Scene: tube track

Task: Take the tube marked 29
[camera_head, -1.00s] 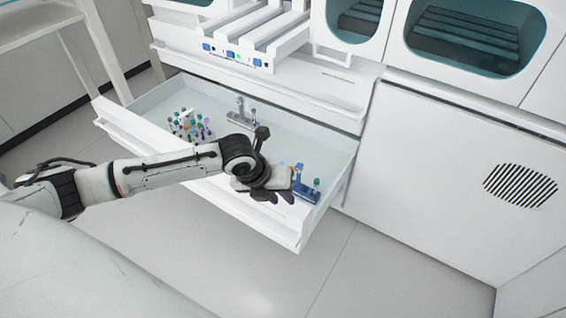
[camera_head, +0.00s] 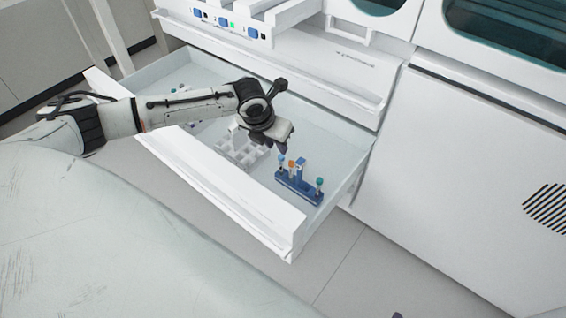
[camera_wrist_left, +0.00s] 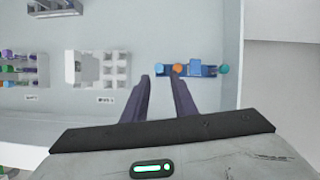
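A blue rack (camera_head: 298,187) stands at the right end of the open drawer. It holds a blue-capped tube (camera_head: 282,158), an orange-capped tube (camera_head: 292,164) and a teal-capped tube (camera_head: 320,181). No number 29 can be read on any tube. My left gripper (camera_head: 283,146) is above the drawer, just behind and left of this rack. In the left wrist view its fingers (camera_wrist_left: 160,78) are apart and empty, pointing at the rack's left end, near the blue (camera_wrist_left: 160,68) and orange (camera_wrist_left: 178,68) caps. My right gripper is not recognisable in view.
A white rack with empty holes (camera_wrist_left: 115,68) stands left of the blue rack. Several purple- and green-capped tubes (camera_wrist_left: 8,68) are further left, mostly hidden by my arm in the head view. The drawer's front wall (camera_head: 215,175) and right wall bound the space.

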